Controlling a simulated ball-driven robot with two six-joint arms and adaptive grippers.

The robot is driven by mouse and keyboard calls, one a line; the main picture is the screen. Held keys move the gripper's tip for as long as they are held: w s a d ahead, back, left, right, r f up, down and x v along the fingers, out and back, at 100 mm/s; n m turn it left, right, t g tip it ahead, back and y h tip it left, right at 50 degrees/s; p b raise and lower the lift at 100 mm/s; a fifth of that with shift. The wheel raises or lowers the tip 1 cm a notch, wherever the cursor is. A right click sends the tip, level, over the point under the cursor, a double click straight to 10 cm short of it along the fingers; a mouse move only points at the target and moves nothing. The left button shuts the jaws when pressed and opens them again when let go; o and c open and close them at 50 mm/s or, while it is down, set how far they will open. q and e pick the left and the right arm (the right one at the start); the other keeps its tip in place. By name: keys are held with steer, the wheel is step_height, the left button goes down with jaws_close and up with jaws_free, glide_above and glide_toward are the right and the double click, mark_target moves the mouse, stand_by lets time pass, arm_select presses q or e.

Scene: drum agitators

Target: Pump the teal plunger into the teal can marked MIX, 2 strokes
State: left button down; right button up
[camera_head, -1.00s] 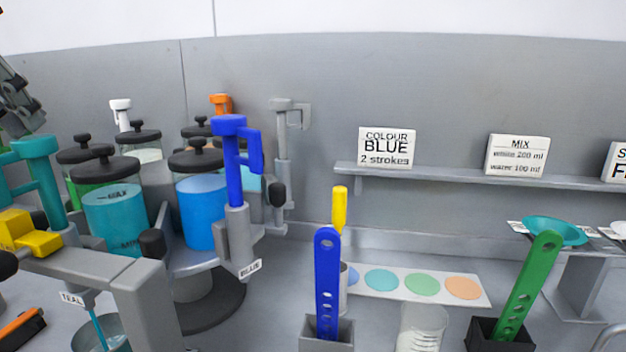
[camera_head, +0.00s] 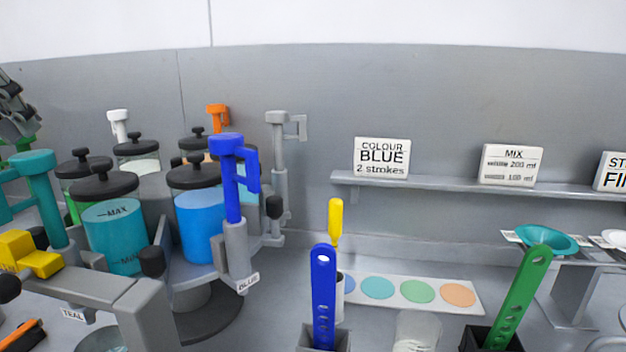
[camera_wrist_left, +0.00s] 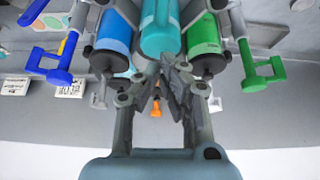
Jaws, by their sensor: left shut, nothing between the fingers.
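The teal plunger (camera_head: 38,172) stands upright at the left of the head view, its T-shaped head above the stem. The teal canister (camera_head: 112,235), with MAX and MIN lines, stands to the right of the plunger. My left gripper (camera_head: 20,124) is above and slightly left of the plunger head, apart from it. In the left wrist view its fingers (camera_wrist_left: 165,78) are shut and empty, with a teal cylinder (camera_wrist_left: 160,35) beyond. My right gripper is not in view.
The blue plunger (camera_head: 232,180) and the blue canister (camera_head: 200,228) stand to the right. White (camera_head: 118,124) and orange (camera_head: 217,116) pumps rise behind. Blue (camera_head: 323,295) and green (camera_head: 520,295) slotted paddles stand in front. Cards stand on the wall shelf (camera_head: 450,188).

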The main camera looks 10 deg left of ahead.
arm_select(q)
steer(key=shift+f, duration=0.15)
stand_by(0.5)
steer(key=shift+f+b, duration=1.15)
steer(key=shift+f, duration=0.2)
steer(key=shift+r, duration=0.2)
steer(key=shift+r+p, duration=1.25)
steer(key=shift+p, duration=0.3)
steer(key=shift+r, duration=0.1)
step_height(320, 180, up, 5)
steer(key=p, duration=0.5)
steer(key=shift+r+p, duration=0.35)
steer(key=shift+r, duration=0.1)
